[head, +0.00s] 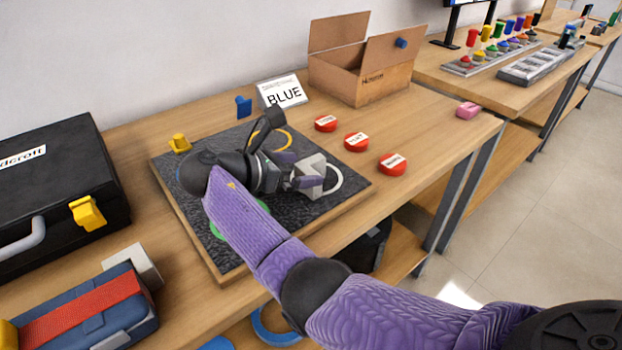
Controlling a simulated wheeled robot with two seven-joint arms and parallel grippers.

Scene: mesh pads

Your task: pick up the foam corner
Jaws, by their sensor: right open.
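A light grey block with a stepped shape, which looks like the foam corner (314,172), sits on the dark mesh mat (195,222) near its right side, by a white ring (334,182). My right gripper (297,171) reaches over the mat from the lower right. Its purple fingers are open and at the block's left side. One finger overlaps the block in the picture; I cannot tell whether they touch. My forearm and wrist hide part of the mat. My left gripper is not in view.
Red discs (356,142) lie right of the mat. A cardboard box (345,85) and a BLUE sign (282,92) stand behind. A black case (60,190) and a blue box with a red strap (90,310) stand left. A pink block (468,110) lies near the table's right end.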

